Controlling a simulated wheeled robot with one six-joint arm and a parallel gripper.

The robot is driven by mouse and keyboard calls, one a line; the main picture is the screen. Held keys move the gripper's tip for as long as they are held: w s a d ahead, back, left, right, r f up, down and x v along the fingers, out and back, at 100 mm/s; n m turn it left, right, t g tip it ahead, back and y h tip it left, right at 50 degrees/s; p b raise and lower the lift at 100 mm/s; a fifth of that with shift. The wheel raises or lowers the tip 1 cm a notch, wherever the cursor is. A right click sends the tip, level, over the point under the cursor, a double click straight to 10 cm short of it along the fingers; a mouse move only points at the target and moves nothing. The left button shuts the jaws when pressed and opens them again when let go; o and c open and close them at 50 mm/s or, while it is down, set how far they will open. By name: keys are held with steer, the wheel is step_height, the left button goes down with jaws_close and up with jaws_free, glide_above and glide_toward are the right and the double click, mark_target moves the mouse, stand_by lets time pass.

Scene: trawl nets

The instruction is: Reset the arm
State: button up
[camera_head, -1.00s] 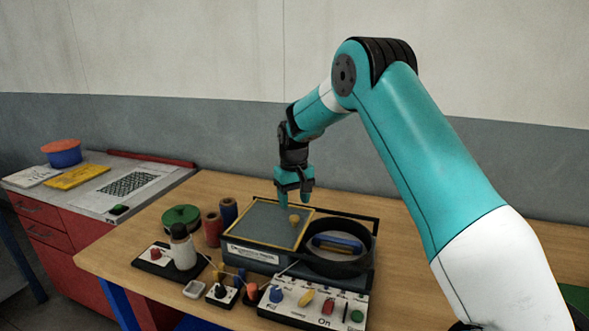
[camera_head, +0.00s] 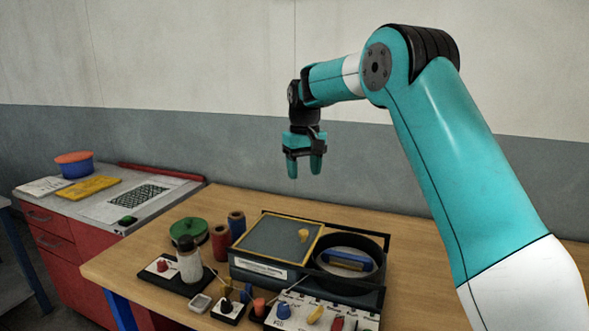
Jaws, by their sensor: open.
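My gripper (camera_head: 305,172) hangs from the teal arm, pointing down, high above the back of the wooden table. Its two teal fingers are apart with nothing between them. Below it stands a dark box with a yellow-framed flat top (camera_head: 268,243). A small yellow piece (camera_head: 303,236) rests on that top. A black ring (camera_head: 349,266) with a blue object (camera_head: 347,260) inside it is at the box's right side. The gripper touches none of these.
Green (camera_head: 188,231), red (camera_head: 221,242) and blue (camera_head: 236,225) spools stand left of the box. A white bottle (camera_head: 189,262) and several small control panels sit in front. A red cabinet (camera_head: 70,255) stands at left. The air around the gripper is clear.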

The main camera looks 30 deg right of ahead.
steer(key=s+a+r+n, duration=0.2)
steer(key=s+a+n, duration=0.1)
steer(key=s+a, duration=0.55)
steer(key=s+a+f+n+y, duration=0.1)
steer(key=s+a, duration=0.3)
steer(key=s, duration=0.5)
steer(key=s+a+f+n+y, duration=0.1)
steer(key=s+a+n, duration=0.1)
steer(key=s+a, duration=0.3)
steer(key=s+a+f+n+y, duration=0.1)
steer(key=s+a, duration=0.3)
steer(key=s, duration=1)
steer(key=shift+a+n+y, duration=0.25)
steer(key=shift+n+y, duration=0.25)
steer(key=shift+y, duration=0.1)
